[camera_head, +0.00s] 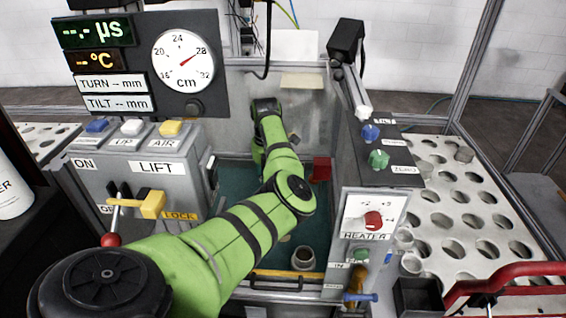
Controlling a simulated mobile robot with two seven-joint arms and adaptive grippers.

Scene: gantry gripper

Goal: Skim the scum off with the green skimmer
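My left arm, green with black bands, comes in from the lower left and reaches over the tank (229,172) with dark green liquid or floor. Its far black joint is near the tank's back wall. The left gripper's fingers are hidden behind the arm, so I cannot see whether they hold anything. My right gripper is out of view. I cannot make out a green skimmer or any scum; the arm covers much of the tank. A small round grey cup-like part (303,258) sits at the tank's near end.
A lift control box (155,167) with a yellow lock lever stands left of the tank. A heater panel (370,222) with a red knob stands right. A perforated tray (470,205), a dark bin (418,297) and a red bar (505,274) are farther right. A red block (321,168) is at the tank's right side.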

